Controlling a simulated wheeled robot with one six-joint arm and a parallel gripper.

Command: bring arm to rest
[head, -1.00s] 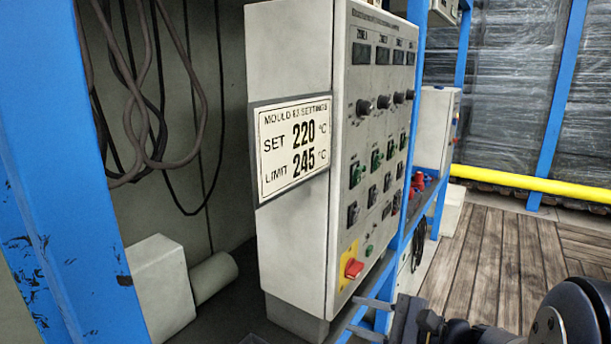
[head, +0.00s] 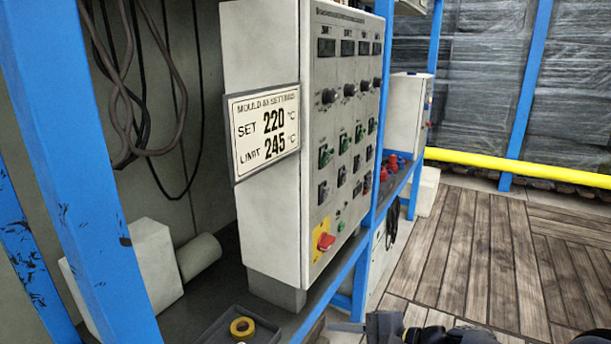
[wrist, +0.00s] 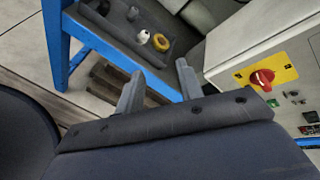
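My gripper (wrist: 160,70) is open in the wrist view, with its two grey fingers apart and nothing between them. Behind it, in the wrist view, are the blue-framed shelf and the control cabinet's front. In the head view only a part of my gripper and arm shows at the bottom edge, right of the cabinet, and most of it is cut off.
The control cabinet (head: 265,210), with its red switch (head: 326,241), stands on the blue-framed shelf. A dark tray (head: 212,331) holds a yellow ring (head: 242,327); pale small items lie near the ring in the wrist view. Wooden floor (head: 480,250) at right is clear.

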